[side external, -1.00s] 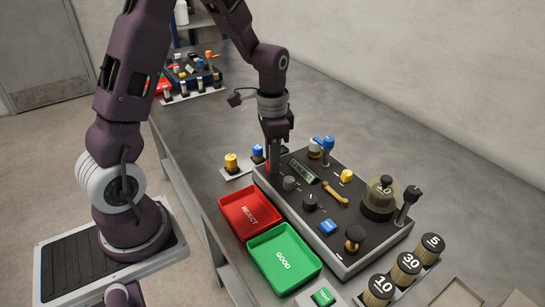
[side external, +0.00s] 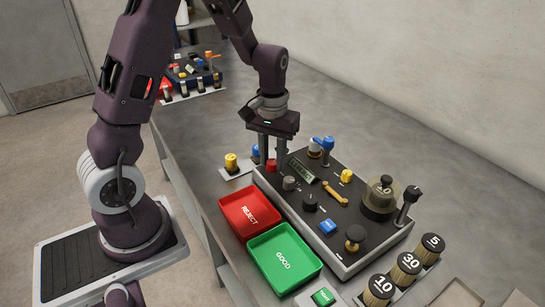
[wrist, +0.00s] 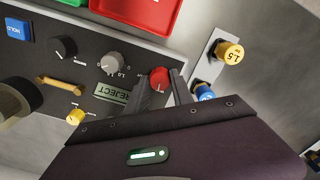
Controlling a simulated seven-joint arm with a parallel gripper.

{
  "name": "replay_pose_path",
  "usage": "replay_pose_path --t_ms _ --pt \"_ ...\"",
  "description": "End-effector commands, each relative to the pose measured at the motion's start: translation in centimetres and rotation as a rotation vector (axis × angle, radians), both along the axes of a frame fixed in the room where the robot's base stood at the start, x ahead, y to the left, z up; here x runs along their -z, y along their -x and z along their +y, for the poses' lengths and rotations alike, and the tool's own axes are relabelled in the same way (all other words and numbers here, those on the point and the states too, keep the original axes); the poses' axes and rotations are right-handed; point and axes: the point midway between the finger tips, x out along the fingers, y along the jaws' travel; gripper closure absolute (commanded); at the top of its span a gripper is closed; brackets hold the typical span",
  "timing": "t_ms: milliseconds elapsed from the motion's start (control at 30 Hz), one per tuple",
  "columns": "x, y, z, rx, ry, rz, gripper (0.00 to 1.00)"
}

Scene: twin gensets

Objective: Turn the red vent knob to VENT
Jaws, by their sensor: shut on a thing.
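The red vent knob (side external: 271,166) is at the far left corner of the dark control panel (side external: 318,220). In the wrist view the knob (wrist: 159,79) shows between the two fingers. My gripper (side external: 273,163) points down and is shut on the knob, one finger on either side; it also shows in the wrist view (wrist: 160,77). The knob's pointer and the VENT marking cannot be made out. A small display (wrist: 111,93) beside the knob reads REJECT.
A grey knob (side external: 289,183) and a black knob (side external: 310,202) sit close by on the panel. A red REJECT tray (side external: 233,200) and a green GOOD tray (side external: 298,285) lie in front.

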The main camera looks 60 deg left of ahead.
Motion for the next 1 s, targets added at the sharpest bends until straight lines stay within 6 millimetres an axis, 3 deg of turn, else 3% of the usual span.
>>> replay_pose_path --t_ms 433,1000 --pt "-0.12 -0.14 0.03 -0.206 -0.001 -0.004 1.00" --pt "-0.11 -0.15 0.02 -0.236 0.000 -0.005 1.00"
